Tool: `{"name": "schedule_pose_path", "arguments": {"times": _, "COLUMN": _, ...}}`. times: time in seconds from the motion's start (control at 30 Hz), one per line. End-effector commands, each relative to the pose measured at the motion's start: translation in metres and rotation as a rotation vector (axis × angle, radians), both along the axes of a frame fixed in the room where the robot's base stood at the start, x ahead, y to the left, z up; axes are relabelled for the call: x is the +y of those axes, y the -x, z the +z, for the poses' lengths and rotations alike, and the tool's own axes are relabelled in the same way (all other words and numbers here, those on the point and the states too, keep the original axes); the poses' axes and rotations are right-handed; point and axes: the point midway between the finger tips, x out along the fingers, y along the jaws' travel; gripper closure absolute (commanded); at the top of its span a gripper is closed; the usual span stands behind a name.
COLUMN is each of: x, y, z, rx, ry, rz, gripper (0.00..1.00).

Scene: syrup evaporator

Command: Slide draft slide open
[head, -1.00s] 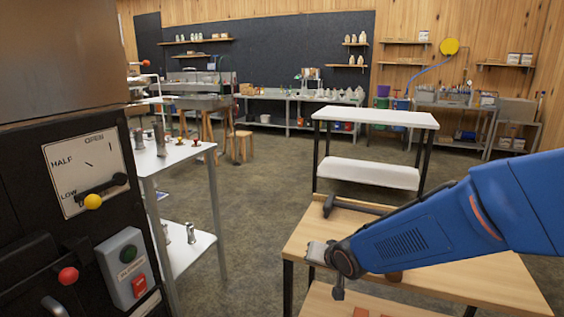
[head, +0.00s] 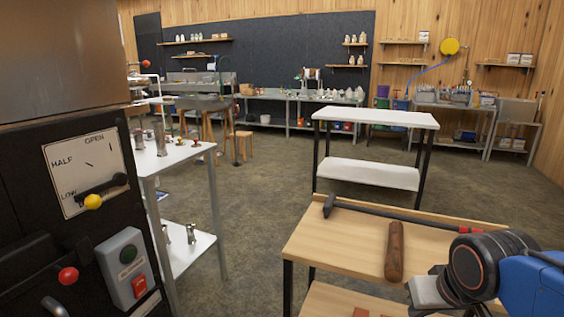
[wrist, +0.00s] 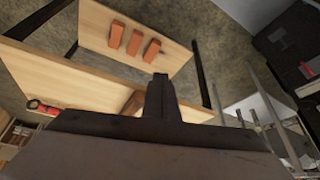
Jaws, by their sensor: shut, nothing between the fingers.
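The draft slide is a black handle with a yellow knob (head: 93,201) on a pale plate (head: 84,176) at the left of the head view. In the head view my wrist is at the lower right, far across from the slide, and the fingertips cannot be made out there. The slide cannot be made out in the wrist view.
Below the slide are a red knob (head: 68,275) and a grey switch box (head: 126,268). A white-topped table (head: 172,158) stands beside the black front. A wooden table (head: 340,240) bears a brown wooden roller (head: 395,252) and a long-handled tool (head: 385,212). Bricks (wrist: 135,43) lie below.

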Motion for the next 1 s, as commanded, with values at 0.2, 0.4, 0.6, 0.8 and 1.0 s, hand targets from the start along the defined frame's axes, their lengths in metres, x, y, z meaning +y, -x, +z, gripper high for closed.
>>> {"name": "schedule_pose_path", "arguments": {"times": 0.2, "x": -0.006, "y": 0.037, "z": 0.002, "rx": 0.041, "ry": 0.014, "rz": 0.027, "gripper": 1.00}}
{"name": "schedule_pose_path", "arguments": {"times": 0.4, "x": -0.007, "y": 0.043, "z": 0.002, "rx": 0.049, "ry": 0.016, "rz": 0.033, "gripper": 1.00}}
{"name": "schedule_pose_path", "arguments": {"times": 0.6, "x": -0.003, "y": 0.027, "z": 0.001, "rx": 0.036, "ry": 0.022, "rz": 0.051, "gripper": 1.00}}
{"name": "schedule_pose_path", "arguments": {"times": 0.8, "x": 0.013, "y": -0.029, "z": -0.004, "rx": -0.028, "ry": 0.044, "rz": 0.124, "gripper": 1.00}}
{"name": "schedule_pose_path", "arguments": {"times": 1.0, "x": 0.043, "y": -0.091, "z": -0.014, "rx": -0.108, "ry": 0.061, "rz": 0.214, "gripper": 1.00}}
